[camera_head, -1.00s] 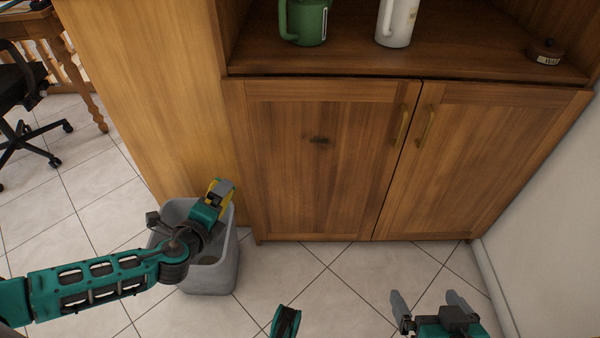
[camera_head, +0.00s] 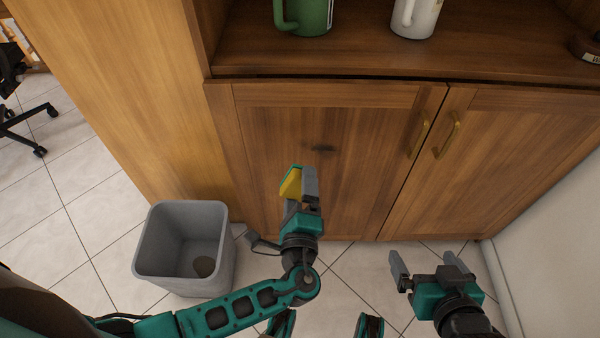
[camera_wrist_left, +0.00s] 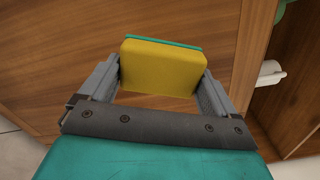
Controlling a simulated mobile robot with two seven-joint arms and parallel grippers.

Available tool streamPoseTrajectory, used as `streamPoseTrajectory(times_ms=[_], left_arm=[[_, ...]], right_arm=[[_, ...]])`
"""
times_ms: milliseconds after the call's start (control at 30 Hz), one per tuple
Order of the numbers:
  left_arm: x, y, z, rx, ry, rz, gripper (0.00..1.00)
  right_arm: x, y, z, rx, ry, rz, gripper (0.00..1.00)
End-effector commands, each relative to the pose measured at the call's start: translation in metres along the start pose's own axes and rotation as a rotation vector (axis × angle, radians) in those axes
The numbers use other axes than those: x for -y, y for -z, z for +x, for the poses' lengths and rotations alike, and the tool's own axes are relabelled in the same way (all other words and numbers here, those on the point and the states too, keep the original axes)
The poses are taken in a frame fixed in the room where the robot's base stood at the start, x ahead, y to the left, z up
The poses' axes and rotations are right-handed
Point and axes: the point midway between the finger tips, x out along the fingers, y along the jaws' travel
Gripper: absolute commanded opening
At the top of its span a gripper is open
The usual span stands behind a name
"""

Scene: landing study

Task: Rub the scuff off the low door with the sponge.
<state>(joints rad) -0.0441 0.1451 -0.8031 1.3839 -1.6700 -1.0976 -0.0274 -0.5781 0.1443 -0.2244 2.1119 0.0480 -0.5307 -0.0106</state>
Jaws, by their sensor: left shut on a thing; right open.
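A dark scuff (camera_head: 322,148) shows on the left low door (camera_head: 270,125) of the wooden cabinet, in the head view. My left gripper (camera_head: 303,190) is shut on the sponge (camera_head: 291,184), just below and slightly left of the scuff in the picture. The sponge is yellow with a green layer, and it also shows between the fingers in the left wrist view (camera_wrist_left: 163,68). Whether the sponge touches the door I cannot tell. The scuff is not visible in the left wrist view. My right gripper (camera_head: 428,268) is open and empty, low in front of the right door.
A grey bin (camera_head: 160,262) stands on the tiled floor left of my left gripper. A green mug (camera_head: 312,14) and a white mug (camera_head: 413,18) stand on the shelf above the doors. Brass handles (camera_head: 420,138) stick out near the door gap. A white wall closes the right side.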

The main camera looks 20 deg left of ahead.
Motion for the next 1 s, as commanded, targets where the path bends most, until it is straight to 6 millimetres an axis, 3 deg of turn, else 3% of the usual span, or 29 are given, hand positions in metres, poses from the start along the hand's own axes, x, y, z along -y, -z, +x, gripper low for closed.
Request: streamPoseTrajectory(times_ms=[600, 1000], left_arm=[[0.000, 0.001, 0.052, 0.001, 0.002, 0.000, 0.57], [0.000, 0.000, 0.060, 0.000, 0.001, 0.000, 0.57]], right_arm=[[0.001, -0.005, 0.001, 0.005, 0.004, 0.001, 1.00], [0.003, -0.003, 0.002, 0.002, 0.007, 0.002, 1.00]])
